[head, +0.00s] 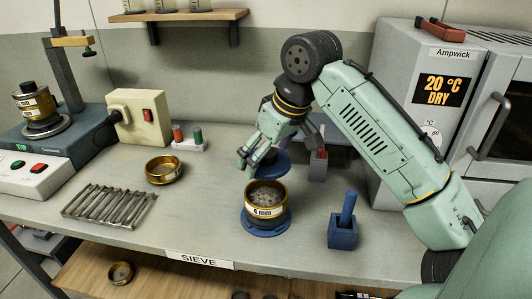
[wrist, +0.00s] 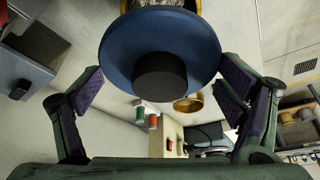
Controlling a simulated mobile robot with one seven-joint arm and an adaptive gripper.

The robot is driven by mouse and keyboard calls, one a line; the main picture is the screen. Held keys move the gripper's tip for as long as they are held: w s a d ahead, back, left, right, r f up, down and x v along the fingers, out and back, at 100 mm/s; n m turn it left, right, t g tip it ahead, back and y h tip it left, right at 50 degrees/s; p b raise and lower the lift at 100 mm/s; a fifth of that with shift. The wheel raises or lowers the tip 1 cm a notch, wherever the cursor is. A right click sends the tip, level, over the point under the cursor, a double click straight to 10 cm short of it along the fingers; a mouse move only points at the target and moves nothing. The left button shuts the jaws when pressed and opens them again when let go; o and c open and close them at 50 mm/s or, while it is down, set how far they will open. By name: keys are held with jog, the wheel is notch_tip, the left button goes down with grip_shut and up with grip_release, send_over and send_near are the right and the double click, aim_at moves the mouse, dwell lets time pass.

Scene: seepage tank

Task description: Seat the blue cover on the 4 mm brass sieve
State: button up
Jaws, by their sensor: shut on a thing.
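The 4 mm brass sieve (head: 264,212) stands upright on a blue base (head: 263,230) on the bench, with grey grains inside. The blue cover (head: 270,166) is a round disc. In the wrist view the cover (wrist: 125,50) shows a black knob (wrist: 160,76) at its middle. My gripper (head: 256,160) is shut on the cover, with its fingers (wrist: 162,88) at opposite sides of the rim. The cover is held above and behind the sieve, apart from it. In the wrist view the cover hides most of the sieve.
A blue holder (head: 342,236) with an upright handle stands right of the sieve. Another brass sieve (head: 163,170) and a metal rack (head: 109,206) lie to the left. A grey oven (head: 430,110) stands at the right. The bench just left of the sieve is clear.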

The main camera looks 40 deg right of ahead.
aim_at(276, 165)
jog(key=shift+f+b, duration=1.85)
jog(key=shift+f, duration=1.05)
jog(key=shift+f+b, duration=0.3)
jog(key=shift+f, duration=0.65)
jog(key=o, duration=1.1)
jog(key=v, duration=1.2)
jog(key=shift+d, duration=0.1)
